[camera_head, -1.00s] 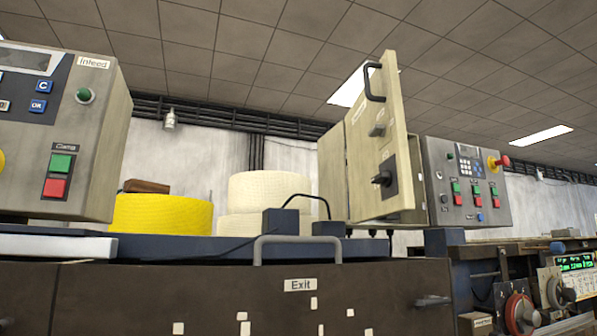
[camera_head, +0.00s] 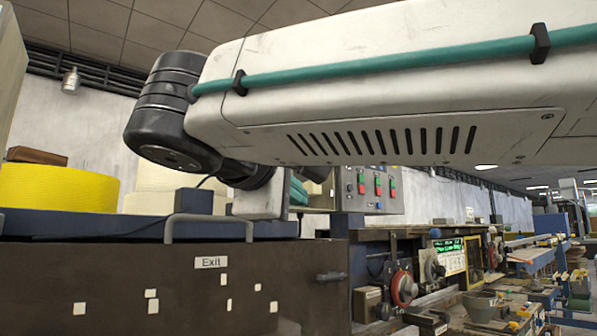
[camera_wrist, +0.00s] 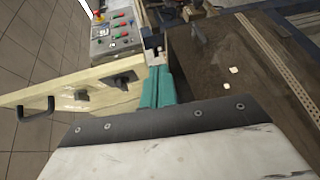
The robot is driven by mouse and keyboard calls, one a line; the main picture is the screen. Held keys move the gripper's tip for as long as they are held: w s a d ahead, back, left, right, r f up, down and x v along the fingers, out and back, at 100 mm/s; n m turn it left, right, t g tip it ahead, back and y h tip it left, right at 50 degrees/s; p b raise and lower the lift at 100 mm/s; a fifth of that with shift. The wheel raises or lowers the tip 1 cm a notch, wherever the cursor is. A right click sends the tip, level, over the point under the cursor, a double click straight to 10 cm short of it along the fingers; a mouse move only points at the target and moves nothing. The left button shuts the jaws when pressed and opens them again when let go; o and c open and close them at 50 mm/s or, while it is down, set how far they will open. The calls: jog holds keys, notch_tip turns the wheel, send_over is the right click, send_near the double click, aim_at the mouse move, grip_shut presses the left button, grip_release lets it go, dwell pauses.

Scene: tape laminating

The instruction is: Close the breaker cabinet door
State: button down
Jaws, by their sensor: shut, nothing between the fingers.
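The breaker cabinet door (camera_wrist: 85,93) is a beige panel with a black bar handle (camera_wrist: 36,108) and dark switches. In the wrist view it stands open, reaching across the left side. My gripper (camera_wrist: 158,84) has teal fingers, shut and empty, close beside the door's right end; I cannot tell whether they touch it. In the head view my white and black arm hides nearly all of the cabinet and door. Part of the teal fingers (camera_head: 298,191) shows below the arm.
A grey control panel (camera_head: 372,190) with coloured buttons stands right of the gripper; it also shows in the wrist view (camera_wrist: 116,32). A dark machine front marked Exit (camera_head: 180,275) has a grey rail handle (camera_head: 208,218). A yellow roll (camera_head: 60,187) sits at left.

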jog(key=s+a+r+t, duration=0.3)
jog(key=a+r, duration=0.3)
jog(key=a, duration=0.1)
jog(key=w+d, duration=0.8)
jog(key=w, duration=0.2)
jog(key=shift+d+n, duration=0.2)
jog(key=shift+n, duration=0.1)
jog(key=shift+w+r, duration=0.1)
